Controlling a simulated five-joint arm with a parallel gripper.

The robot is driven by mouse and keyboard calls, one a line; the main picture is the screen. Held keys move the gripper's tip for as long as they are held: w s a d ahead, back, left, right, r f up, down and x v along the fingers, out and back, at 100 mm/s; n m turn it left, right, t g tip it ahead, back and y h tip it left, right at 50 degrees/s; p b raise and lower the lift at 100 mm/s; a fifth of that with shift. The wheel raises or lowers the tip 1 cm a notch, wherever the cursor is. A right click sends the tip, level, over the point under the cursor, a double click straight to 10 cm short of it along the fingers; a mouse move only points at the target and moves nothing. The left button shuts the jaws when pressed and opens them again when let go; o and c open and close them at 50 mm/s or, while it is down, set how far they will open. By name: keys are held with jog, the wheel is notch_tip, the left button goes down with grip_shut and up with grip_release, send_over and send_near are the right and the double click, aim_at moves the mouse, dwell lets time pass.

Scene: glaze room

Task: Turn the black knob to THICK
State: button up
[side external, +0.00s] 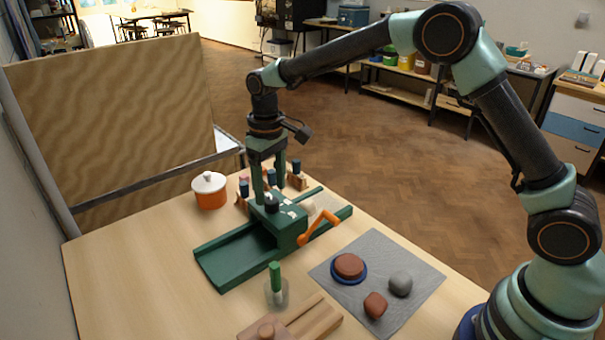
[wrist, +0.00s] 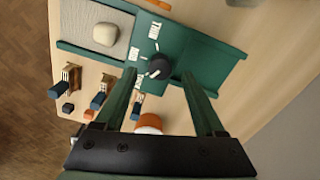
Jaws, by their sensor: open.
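The black knob (wrist: 157,66) sits on top of the green machine (wrist: 215,55), with white labels around it. THIN (wrist: 155,30) reads at the top, another label lies at its left, and one below is partly hidden by a finger. I cannot tell clearly where the knob points. In the side view the knob (side external: 271,204) is a small dark cap on the machine (side external: 225,262). My gripper (side external: 271,196) is open and points down over it. In the wrist view my gripper (wrist: 158,73) has a fingertip on each side of the knob, with gaps showing.
An orange crank (side external: 319,228) sticks out of the machine's right side. An orange pot (side external: 210,195) stands behind left. A grey mat (side external: 420,272) with clay pieces lies at right. A jar with a green-handled tool (side external: 275,280) and a wooden block (side external: 315,318) are in front.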

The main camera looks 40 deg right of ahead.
aim_at(271, 200)
notch_tip(271, 200, up, 9)
dwell(0.3)
jog(key=shift+r, duration=0.1)
